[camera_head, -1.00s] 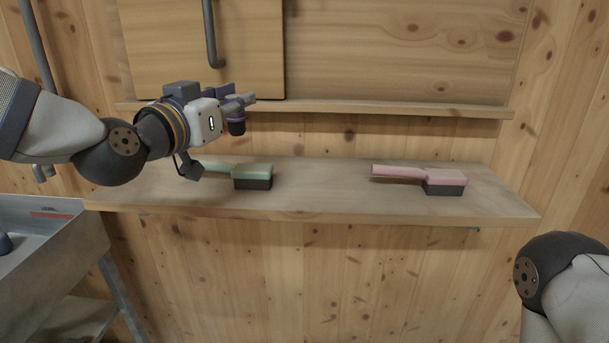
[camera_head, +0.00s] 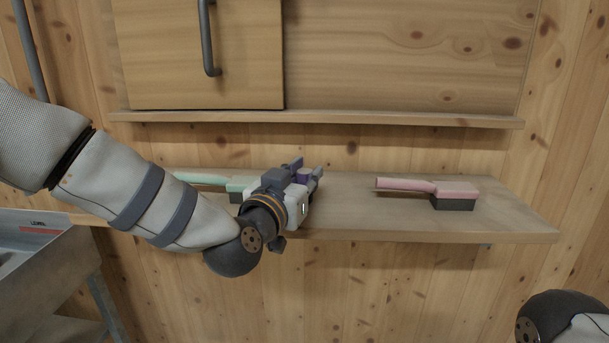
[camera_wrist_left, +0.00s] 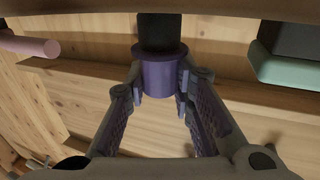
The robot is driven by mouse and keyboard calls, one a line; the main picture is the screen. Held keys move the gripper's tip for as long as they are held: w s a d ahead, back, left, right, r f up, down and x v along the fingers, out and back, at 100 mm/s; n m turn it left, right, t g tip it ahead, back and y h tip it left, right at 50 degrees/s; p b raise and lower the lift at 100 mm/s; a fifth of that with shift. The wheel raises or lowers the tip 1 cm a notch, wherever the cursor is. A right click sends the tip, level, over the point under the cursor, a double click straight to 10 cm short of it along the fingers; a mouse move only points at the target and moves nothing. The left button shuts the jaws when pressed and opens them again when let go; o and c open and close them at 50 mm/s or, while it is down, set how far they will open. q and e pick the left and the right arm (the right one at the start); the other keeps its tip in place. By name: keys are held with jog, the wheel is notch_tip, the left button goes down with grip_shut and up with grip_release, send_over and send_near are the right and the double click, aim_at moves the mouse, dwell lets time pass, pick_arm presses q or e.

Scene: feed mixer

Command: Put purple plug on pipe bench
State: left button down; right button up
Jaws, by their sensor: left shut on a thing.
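The purple plug (camera_wrist_left: 160,78), with a dark cylindrical part, is held between the fingers of my left gripper (camera_wrist_left: 163,90) in the left wrist view. In the head view my left gripper (camera_head: 312,172) is over the wooden bench (camera_head: 355,212), between the two brushes. A bit of the plug's purple (camera_head: 304,175) shows between its fingers there, and the rest is mostly hidden. I cannot tell whether the plug touches the bench. My right gripper is out of view.
A green brush (camera_head: 240,184) lies on the bench, partly behind my left arm. A pink brush (camera_head: 455,192) lies on the right. A wooden ledge (camera_head: 400,120) runs above the bench. A metal trough (camera_head: 50,265) stands at the lower left.

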pick_arm(q)
jog(key=shift+f, duration=0.15)
jog(key=c, duration=1.4)
grip_release()
